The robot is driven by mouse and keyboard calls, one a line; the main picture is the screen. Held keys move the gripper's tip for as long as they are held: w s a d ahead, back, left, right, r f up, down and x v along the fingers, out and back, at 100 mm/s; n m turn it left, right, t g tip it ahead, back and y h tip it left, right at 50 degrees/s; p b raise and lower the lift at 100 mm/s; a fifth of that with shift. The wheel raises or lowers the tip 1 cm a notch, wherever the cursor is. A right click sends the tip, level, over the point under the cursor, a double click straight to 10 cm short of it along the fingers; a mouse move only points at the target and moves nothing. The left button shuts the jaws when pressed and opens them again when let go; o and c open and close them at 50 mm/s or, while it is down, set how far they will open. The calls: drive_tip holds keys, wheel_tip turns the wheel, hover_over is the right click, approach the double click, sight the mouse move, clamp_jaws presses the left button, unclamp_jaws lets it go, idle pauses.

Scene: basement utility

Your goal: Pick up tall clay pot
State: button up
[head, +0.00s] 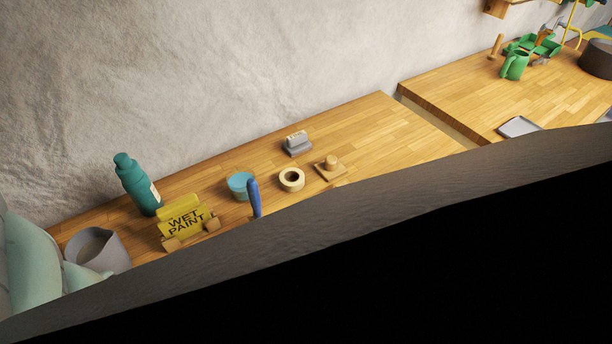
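I cannot make out a tall clay pot in the head view. My gripper is not in view. A large dark shape very close to the camera hides the lower part of the picture, including the front of the wooden worktop (370,126). Whether a pot stands behind that shape cannot be told.
The worktop holds a teal bottle (135,183), grey pitcher (104,254), yellow WET PAINT sign (183,219), teal tub (238,185), blue handle (254,198), tape roll (291,187) and grey block (297,148). Across a gap, another worktop (450,85) bears a green watering can (515,67).

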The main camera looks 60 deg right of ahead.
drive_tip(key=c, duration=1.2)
